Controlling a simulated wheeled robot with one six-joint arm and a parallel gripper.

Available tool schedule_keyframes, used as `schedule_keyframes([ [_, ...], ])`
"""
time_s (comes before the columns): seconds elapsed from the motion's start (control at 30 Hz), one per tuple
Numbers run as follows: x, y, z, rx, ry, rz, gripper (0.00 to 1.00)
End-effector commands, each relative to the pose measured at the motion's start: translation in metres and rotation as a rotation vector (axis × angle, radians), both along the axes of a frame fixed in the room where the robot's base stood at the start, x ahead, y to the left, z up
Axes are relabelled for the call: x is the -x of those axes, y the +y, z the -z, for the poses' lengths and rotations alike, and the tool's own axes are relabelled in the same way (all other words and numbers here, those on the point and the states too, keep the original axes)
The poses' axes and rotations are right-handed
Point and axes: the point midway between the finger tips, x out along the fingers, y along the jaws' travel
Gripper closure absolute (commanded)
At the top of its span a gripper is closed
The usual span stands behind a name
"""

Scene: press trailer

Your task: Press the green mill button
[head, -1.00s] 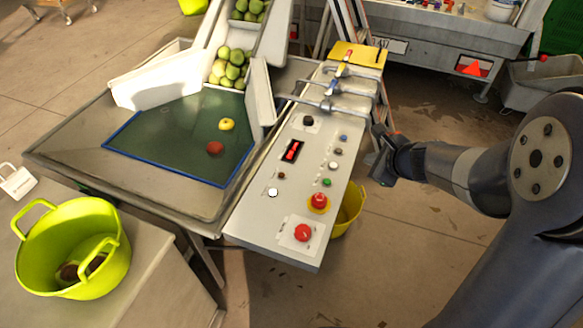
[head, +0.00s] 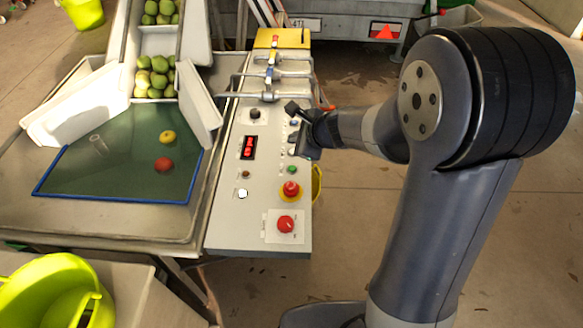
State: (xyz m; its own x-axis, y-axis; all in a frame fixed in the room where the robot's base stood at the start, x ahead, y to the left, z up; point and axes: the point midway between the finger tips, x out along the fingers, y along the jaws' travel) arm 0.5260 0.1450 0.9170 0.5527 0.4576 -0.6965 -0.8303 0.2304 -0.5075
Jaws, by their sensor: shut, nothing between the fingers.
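The green button (head: 292,169) sits on the right side of the grey control panel (head: 228,229), just above the red mushroom button with the yellow ring. My gripper (head: 296,122) is shut and empty. It hangs over the panel's right edge, farther up the panel than the green button and apart from it. It hides part of the column of small buttons above the green one. The green button itself is in clear view.
A red emergency button (head: 291,189) and a red knob (head: 286,224) lie below the green button. Metal pipes (head: 272,84) with valves cross the panel's far end. A sorting tray (head: 130,150) holding a yellow and a red apple stands to the left.

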Motion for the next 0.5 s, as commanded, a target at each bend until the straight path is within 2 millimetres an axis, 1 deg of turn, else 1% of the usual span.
schedule_keyframes([
  [0.27,0.000,0.000,0.026,0.000,0.001,-0.001,1.00],
  [0.5,0.000,0.000,0.057,0.000,0.001,0.000,1.00],
])
